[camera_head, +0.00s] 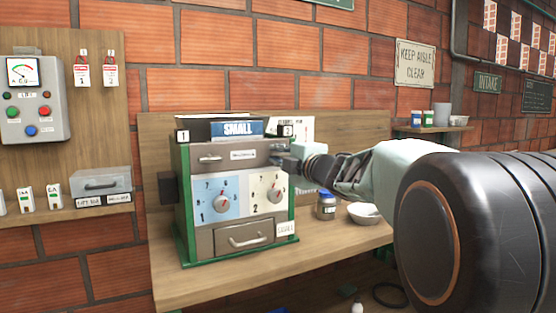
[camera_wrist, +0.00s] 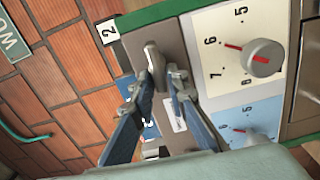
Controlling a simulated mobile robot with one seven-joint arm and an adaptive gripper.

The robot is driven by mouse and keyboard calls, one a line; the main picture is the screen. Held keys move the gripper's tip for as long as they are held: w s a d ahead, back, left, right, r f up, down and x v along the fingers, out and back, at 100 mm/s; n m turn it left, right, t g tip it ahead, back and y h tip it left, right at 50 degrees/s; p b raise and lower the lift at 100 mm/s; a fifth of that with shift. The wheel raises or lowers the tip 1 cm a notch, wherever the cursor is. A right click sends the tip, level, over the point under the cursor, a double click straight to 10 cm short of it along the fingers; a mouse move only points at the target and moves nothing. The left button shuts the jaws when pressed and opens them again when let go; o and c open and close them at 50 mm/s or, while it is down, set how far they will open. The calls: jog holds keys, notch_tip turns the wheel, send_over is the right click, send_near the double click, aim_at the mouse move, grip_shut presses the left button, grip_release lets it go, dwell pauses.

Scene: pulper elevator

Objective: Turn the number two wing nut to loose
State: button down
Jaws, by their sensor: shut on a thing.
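A green and grey machine (camera_head: 235,252) stands on the wooden bench, with a number 1 tag (camera_head: 183,136) at its top left and a number 2 tag (camera_head: 287,131) at its top right. In the wrist view the 2 tag (camera_wrist: 107,30) is beside the machine's green edge. The number two wing nut (camera_wrist: 153,56) is a small grey upright piece on the grey front, near that tag. My gripper (camera_wrist: 159,80) has its two fingers closed around it. In the head view my gripper (camera_head: 279,154) reaches in from the right and hides the nut. The nut's exact angle is hard to tell.
Below are a blue dial panel (camera_head: 208,215) and a cream one (camera_head: 255,211) with red-marked knobs, and a drawer (camera_head: 243,239). A jar (camera_head: 326,207) and white bowl (camera_head: 364,214) stand right of the machine. A control box (camera_head: 32,100) hangs left.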

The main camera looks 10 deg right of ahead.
jog(key=shift+f+n, duration=0.1)
jog(key=shift+n, duration=0.2)
jog(key=c, duration=1.9)
grip_release()
jog(key=shift+s, duration=0.1)
jog(key=v, duration=0.7)
jog(key=shift+s, duration=0.15)
jog(key=shift+d, duration=0.1)
